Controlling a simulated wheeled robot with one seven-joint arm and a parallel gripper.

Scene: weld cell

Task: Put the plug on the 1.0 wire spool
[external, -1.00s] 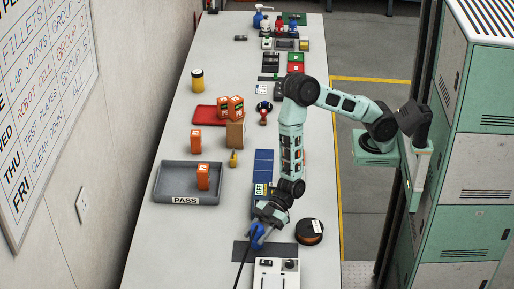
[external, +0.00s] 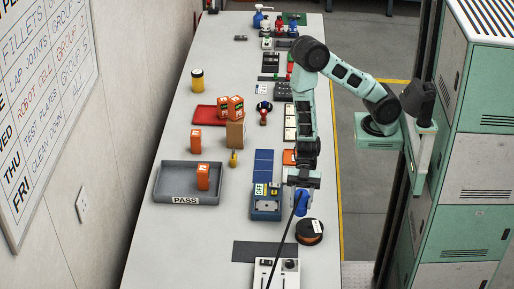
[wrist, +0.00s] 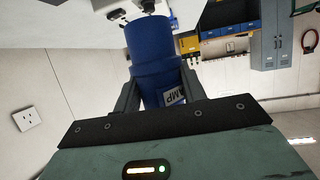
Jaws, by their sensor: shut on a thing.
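My gripper (external: 301,185) is shut on a blue plug (external: 301,203), with a black cable trailing from it down to the white machine. In the wrist view the plug (wrist: 155,60) sits between both fingers and carries a white label partly reading "AMP". The wire spool (external: 309,232) is a black reel with copper-coloured wire and a pale tag, too small to read. It lies flat on the bench. In the external view the plug shows just above and left of the spool, apart from it; its height over the bench is hard to tell.
A white machine (external: 276,274) stands at the near end, with a dark mat (external: 262,251) behind it. A blue device (external: 266,208) stands close left of the plug. A grey PASS tray (external: 172,197) holds an orange box. The bench between tray and mat is clear.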

